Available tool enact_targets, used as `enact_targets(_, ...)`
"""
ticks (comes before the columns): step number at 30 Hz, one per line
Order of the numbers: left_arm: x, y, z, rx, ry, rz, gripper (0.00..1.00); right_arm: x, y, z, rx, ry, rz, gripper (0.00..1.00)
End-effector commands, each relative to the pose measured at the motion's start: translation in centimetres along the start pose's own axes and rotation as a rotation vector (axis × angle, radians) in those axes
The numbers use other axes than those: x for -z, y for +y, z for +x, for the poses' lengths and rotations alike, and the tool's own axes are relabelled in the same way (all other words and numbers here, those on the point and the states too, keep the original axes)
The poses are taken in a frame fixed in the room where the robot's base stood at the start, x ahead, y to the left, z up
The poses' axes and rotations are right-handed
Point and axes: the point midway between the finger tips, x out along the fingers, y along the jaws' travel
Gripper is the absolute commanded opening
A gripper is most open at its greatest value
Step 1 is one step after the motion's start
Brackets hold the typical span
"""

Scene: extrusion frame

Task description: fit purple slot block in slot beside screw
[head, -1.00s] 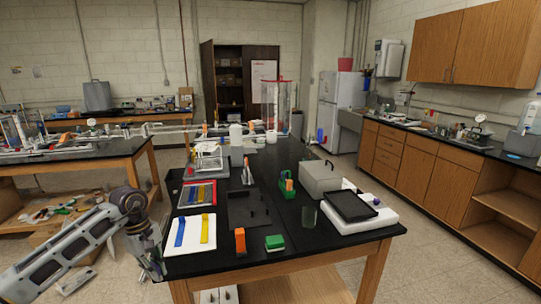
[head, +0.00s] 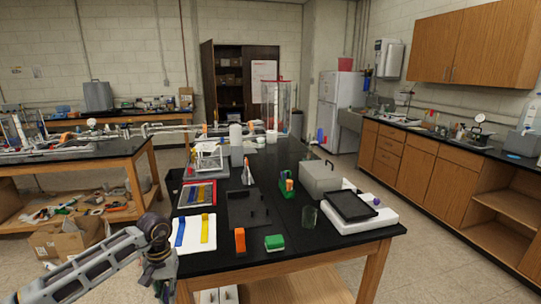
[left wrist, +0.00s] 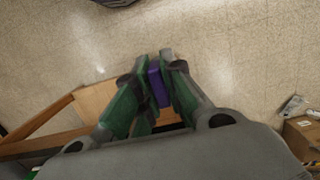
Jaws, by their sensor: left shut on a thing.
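My left gripper (left wrist: 160,82) is shut on a purple block (left wrist: 158,88) in the left wrist view. Green finger pads flank the block, and only part of it shows between them. The floor lies beyond the fingertips. In the head view my left gripper (head: 165,287) hangs off the table's front left corner, and the block cannot be made out there. A dark plate (head: 240,217) with small dark parts lies mid-table. I cannot make out the slot or the screw. My right gripper is not in view.
The black table (head: 300,248) holds a white sheet with blue and yellow strips (head: 194,246), an orange block (head: 240,240), a green block (head: 274,242), a grey box (head: 319,178) and a white device with a black tray (head: 355,222). A small purple thing (head: 376,201) sits at right.

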Motion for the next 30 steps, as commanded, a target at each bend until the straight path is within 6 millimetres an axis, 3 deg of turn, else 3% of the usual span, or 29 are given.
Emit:
enact_targets(9, -2.6, 3.3, 5.1, 0.018, -0.001, 0.122, 0.00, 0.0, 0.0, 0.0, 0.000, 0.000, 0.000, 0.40)
enact_targets(14, -3.8, 5.3, 6.8, 0.024, 0.000, 0.174, 0.00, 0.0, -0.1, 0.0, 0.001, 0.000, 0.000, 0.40)
enact_targets(21, -3.7, 7.5, 6.0, 0.031, 0.001, 0.214, 0.00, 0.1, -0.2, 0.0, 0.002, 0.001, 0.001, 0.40)
enact_targets(30, -3.4, 7.5, 5.5, 0.032, 0.000, 0.213, 0.00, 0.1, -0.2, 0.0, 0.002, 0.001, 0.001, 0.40)
